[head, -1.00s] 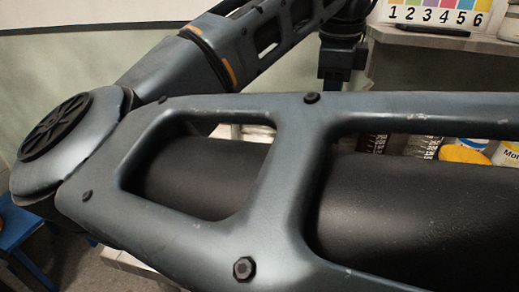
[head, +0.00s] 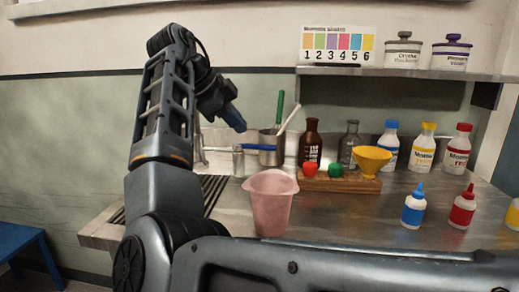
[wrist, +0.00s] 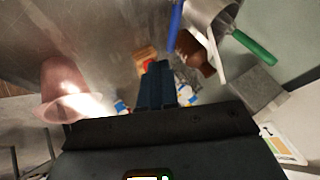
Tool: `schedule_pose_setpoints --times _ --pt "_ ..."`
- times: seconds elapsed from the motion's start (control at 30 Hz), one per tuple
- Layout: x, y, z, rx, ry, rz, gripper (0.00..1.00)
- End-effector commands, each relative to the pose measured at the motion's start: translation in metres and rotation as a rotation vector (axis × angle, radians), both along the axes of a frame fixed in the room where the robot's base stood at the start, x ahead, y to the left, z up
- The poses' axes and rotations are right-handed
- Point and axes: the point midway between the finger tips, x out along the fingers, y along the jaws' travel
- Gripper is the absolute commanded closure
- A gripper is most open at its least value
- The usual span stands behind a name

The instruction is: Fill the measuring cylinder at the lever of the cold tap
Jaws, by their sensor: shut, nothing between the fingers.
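My gripper (head: 237,122) is shut and empty, raised above the left part of the bench with its blue fingers angled down to the right. Its closed fingers also show in the wrist view (wrist: 157,72). Below its tips, a slim blue lever (head: 262,147) crosses in front of a metal pot (head: 269,158); the blue bar also shows in the wrist view (wrist: 175,24). Pale metal pipework, likely the tap (head: 199,150), stands left of it. A small grey cylinder (head: 238,161) stands under the lever's left end; I cannot tell whether it is the measuring cylinder.
A pink translucent jug (head: 270,205) stands at the front. A wooden rack (head: 340,183) holds red and green items and a yellow funnel (head: 371,160). Brown (head: 311,147) and grey bottles stand behind. Blue (head: 413,206) and red squeeze bottles stand right. A shelf (head: 420,76) overhangs the back.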

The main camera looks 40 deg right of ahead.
Motion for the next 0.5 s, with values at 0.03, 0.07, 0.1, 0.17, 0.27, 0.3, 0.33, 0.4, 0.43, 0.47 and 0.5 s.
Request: schedule_pose_setpoints --times 0.03,0.07,0.1,0.17,0.27,0.3,0.33,0.4,0.43,0.47,0.5 --pt "0.0 -0.003 -0.004 -0.001 0.002 -0.001 1.0" --pt "-0.001 -0.005 -0.006 0.0 0.001 -0.001 1.0" --pt "-0.001 -0.008 -0.01 0.001 0.001 -0.002 1.0" --pt "-0.003 -0.014 -0.017 0.002 0.001 -0.003 1.0" --pt "-0.004 -0.026 -0.031 0.002 0.002 -0.003 1.0" --pt "-0.005 -0.03 -0.036 0.002 0.001 -0.003 1.0" --pt "-0.005 -0.034 -0.04 0.002 0.001 -0.002 1.0" --pt "-0.006 -0.041 -0.049 0.004 0.001 -0.001 1.0" --pt "-0.006 -0.044 -0.053 0.002 0.001 -0.001 1.0" --pt "-0.007 -0.047 -0.056 0.002 0.001 -0.001 1.0" --pt "-0.007 -0.05 -0.06 0.003 0.002 -0.002 1.0"
